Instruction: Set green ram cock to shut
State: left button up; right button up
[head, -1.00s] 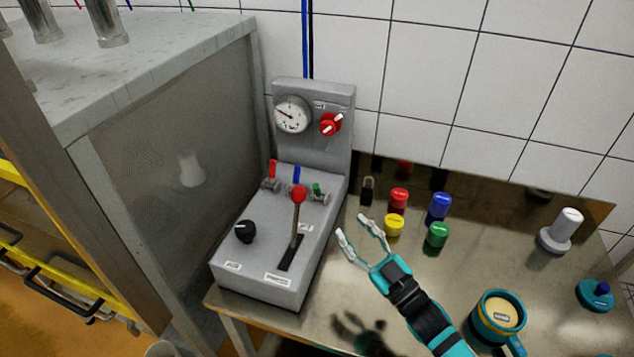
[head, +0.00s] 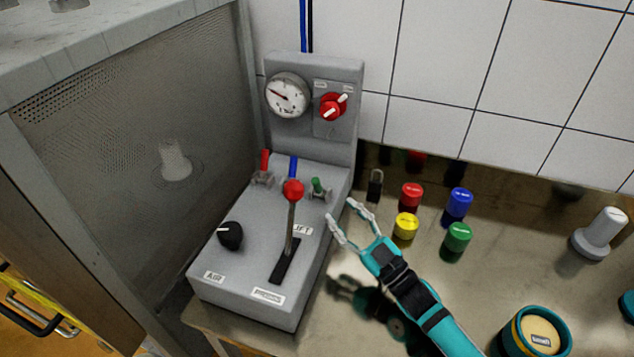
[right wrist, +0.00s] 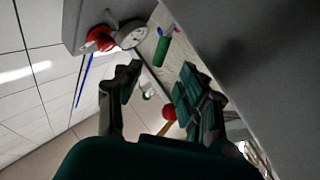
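The green ram cock (head: 317,187) sits at the right end of a row of three cocks on the grey control box (head: 245,267). Its short green handle points up, leaning slightly left in the head view. The green handle also shows in the right wrist view (right wrist: 162,47), beyond my fingers. My right gripper (head: 341,210) is open and empty, just right of the box's edge, below and right of the green cock and apart from it. Its two fingers also show in the right wrist view (right wrist: 158,82). My left gripper is not in view.
A blue cock handle (head: 293,167) and a red one (head: 264,160) stand left of the green one. A red-ball lever (head: 292,190) rises in front. A padlock (head: 375,186) and red, yellow, blue and green caps stand right of the box.

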aim_at(319, 187)
jog(key=p+x, duration=0.1)
jog(key=x, duration=0.8)
grip_shut()
jog(key=shift+w+a+f, duration=0.1)
jog(key=shift+a+f, duration=0.05)
dwell(0.4)
